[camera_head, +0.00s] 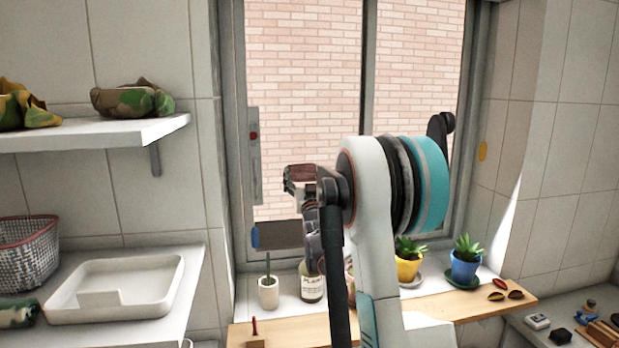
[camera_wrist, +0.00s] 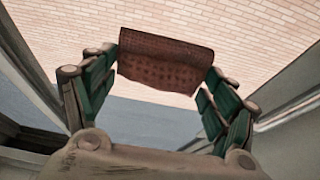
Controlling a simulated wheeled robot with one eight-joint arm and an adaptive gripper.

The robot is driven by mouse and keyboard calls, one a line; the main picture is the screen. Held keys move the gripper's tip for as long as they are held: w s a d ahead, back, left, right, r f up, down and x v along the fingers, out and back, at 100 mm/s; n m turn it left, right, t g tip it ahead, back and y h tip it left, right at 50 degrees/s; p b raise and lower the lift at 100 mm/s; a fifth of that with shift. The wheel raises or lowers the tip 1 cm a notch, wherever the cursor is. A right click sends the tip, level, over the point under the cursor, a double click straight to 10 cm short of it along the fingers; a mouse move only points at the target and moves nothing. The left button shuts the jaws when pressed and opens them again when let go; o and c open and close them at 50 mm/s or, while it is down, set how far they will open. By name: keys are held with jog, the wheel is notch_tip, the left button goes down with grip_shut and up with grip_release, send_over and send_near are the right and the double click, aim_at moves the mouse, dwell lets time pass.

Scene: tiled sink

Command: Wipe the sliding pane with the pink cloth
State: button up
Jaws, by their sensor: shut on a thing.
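The cloth (camera_head: 301,170) is a dark reddish-brown piece, more brown than pink. My gripper (camera_head: 297,184) is shut on it. In the wrist view the cloth (camera_wrist: 165,65) is rolled or folded, with a dotted pattern, and spans between the green-padded fingers of my gripper (camera_wrist: 166,72). The window has a left pane (camera_head: 300,90) and a right pane (camera_head: 415,70), with brick wall seen through both. I cannot tell which one slides. The cloth is in front of the left pane's lower part; whether it touches the glass is unclear. My arm hides part of both panes.
Along the sill stand a small white pot (camera_head: 268,292), a labelled bottle (camera_head: 311,285), a yellow potted plant (camera_head: 408,268) and a blue potted plant (camera_head: 465,268). A shelf (camera_head: 100,136) and a white tray (camera_head: 115,290) are at left. A red-dotted fitting (camera_head: 254,150) is on the left frame.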

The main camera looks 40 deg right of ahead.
jog(key=shift+w+a, duration=0.45)
jog(key=shift+a, duration=0.15)
jog(key=shift+a, duration=0.1)
jog(key=shift+s+a, duration=0.6)
jog(key=shift+s, duration=0.35)
jog(key=shift+s+a, duration=0.4)
jog(key=shift+s, duration=0.35)
jog(key=shift+s+a, duration=0.45)
jog(key=shift+s, duration=0.35)
jog(key=s, duration=0.1)
jog(key=s+a, duration=0.1)
jog(key=shift+s+a+b, duration=0.3)
jog(key=shift+f, duration=0.15)
